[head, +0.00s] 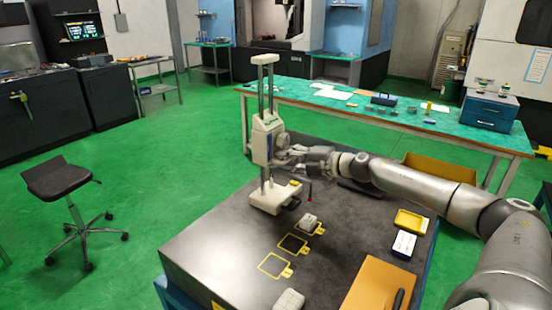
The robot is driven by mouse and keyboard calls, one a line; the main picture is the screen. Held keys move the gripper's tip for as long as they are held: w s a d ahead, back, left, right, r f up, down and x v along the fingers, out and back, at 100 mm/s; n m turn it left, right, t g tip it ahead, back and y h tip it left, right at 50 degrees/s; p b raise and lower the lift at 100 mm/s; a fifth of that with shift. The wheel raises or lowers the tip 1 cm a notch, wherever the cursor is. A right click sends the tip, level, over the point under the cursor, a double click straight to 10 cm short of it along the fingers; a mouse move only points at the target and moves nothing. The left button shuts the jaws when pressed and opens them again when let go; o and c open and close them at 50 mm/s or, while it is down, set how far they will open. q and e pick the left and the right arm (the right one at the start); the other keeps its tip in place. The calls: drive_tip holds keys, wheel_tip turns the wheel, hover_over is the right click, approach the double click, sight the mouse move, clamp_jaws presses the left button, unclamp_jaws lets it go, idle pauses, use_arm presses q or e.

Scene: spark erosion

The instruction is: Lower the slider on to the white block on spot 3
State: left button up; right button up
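A white height gauge stands upright on the dark table (215,250). Its base (275,197) rests on the table, and twin columns rise from it. The slider (262,138) sits partway up the columns, well above the table. A thin dark red stylus (309,190) hangs to the right of the base, above the table. A white block (308,221) lies on a yellow-outlined spot below the stylus, with a gap between them. My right gripper (284,157) is at the slider's right side; its fingers are too small and overlapped to tell their state. My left gripper is not in view.
Two empty outlined spots (275,265) lie nearer the front. Another pale block (289,300) is at the front edge. An orange board (378,285), a yellow tray (411,221) and a white box (404,244) lie to the right. A green-topped bench (385,112) stands behind.

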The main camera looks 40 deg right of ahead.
drive_tip(key=shift+s+r, duration=0.2)
drive_tip(key=c, duration=0.4)
drive_tip(key=shift+c, duration=1.3)
drive_tip(key=shift+f, duration=0.1)
clamp_jaws()
wheel_tip(320, 180, down, 7)
drive_tip(key=b, duration=0.4)
drive_tip(key=shift+s+a+f, duration=0.1)
drive_tip(key=o, duration=0.6)
unclamp_jaws()
drive_tip(key=shift+c, duration=0.2)
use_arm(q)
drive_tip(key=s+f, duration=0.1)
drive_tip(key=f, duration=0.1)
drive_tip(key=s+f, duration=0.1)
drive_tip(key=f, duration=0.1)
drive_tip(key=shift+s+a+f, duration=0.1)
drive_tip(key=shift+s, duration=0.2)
use_arm(e)
drive_tip(key=shift+o, duration=0.5)
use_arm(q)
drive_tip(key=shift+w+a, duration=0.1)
